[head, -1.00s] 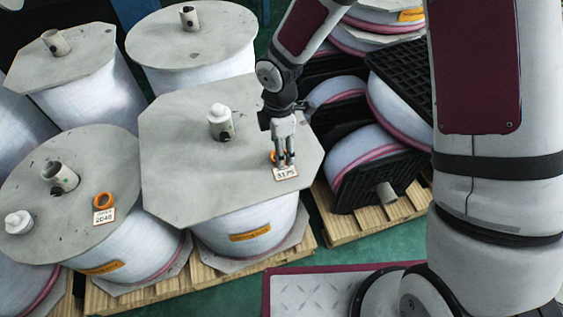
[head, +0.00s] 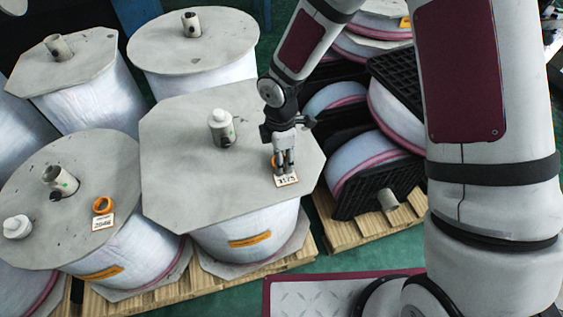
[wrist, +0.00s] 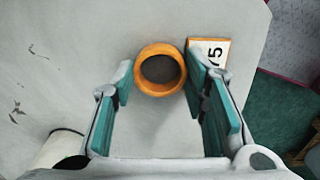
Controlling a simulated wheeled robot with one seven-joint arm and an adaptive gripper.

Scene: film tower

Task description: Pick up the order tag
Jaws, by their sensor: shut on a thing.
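An order tag (head: 287,181), a white card in an orange frame with an orange ring, lies on the octagonal flange of the middle spool. Its printed number is partly legible. My gripper (head: 285,168) points down over that flange, its fingers at the ring. No clear gap shows between tag and flange. A second tag (head: 103,221), reading about 2046, lies on the left spool.
The middle spool's hub tube (head: 222,135) with a white cap stands left of my gripper. Other white-wound spools (head: 190,45) stand behind and left. Tipped spools with black grid flanges (head: 375,185) lie on a pallet at right. Green floor shows in front.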

